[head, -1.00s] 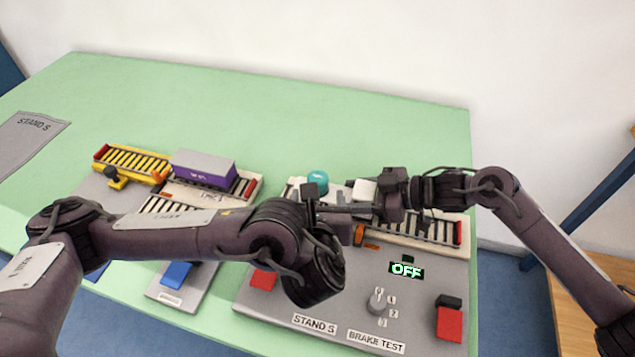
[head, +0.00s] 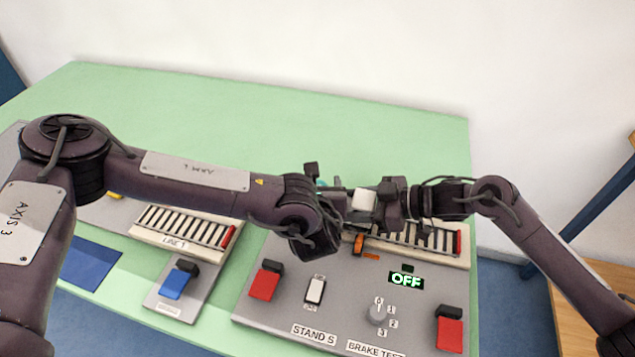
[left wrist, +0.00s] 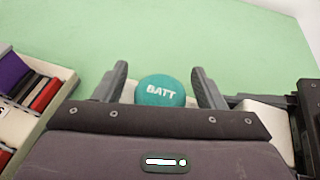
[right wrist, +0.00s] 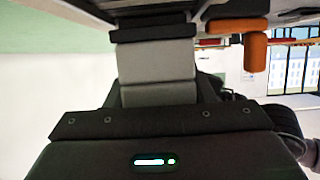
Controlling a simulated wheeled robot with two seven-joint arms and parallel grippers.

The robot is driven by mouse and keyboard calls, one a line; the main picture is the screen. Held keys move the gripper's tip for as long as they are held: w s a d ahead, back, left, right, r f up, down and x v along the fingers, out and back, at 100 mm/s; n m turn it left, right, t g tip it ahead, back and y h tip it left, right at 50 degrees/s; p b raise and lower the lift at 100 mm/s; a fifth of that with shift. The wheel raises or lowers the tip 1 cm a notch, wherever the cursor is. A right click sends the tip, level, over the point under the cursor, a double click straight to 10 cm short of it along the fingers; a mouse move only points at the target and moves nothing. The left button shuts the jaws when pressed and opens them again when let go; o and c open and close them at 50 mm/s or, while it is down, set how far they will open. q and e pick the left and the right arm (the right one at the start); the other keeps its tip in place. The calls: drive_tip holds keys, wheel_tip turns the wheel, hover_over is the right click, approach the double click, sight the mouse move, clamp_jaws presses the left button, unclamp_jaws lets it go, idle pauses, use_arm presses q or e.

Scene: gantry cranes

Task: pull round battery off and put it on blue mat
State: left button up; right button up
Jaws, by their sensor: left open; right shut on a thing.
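The round battery (left wrist: 160,91) is a teal disc marked BATT in the left wrist view. It lies between the spread fingers of my left gripper (left wrist: 159,72), with a gap on both sides. In the head view only a sliver of the battery (head: 321,183) shows behind my left gripper (head: 322,187). My right gripper (head: 372,206) is shut on a pale block (head: 363,199) beside the battery; the block (right wrist: 155,65) also fills its jaws in the right wrist view. The blue mat (head: 90,268) lies bare at the table's left front, partly hidden by my left arm.
A grey panel (head: 290,318) marked STAND S carries red switches, a white switch (head: 315,290), a knob (head: 377,313) and a display reading OFF (head: 406,281). A blue switch (head: 175,283) is on the neighbouring panel. The green table (head: 270,115) is clear behind.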

use_arm(q)
drive_tip(key=c, duration=1.2)
drive_tip(key=shift+o, duration=0.2)
drive_tip(key=shift+r, duration=0.2)
drive_tip(key=shift+r, duration=0.9)
drive_tip(key=shift+r, duration=2.05)
use_arm(e)
drive_tip(key=o, duration=1.4)
drive_tip(key=shift+o, duration=0.2)
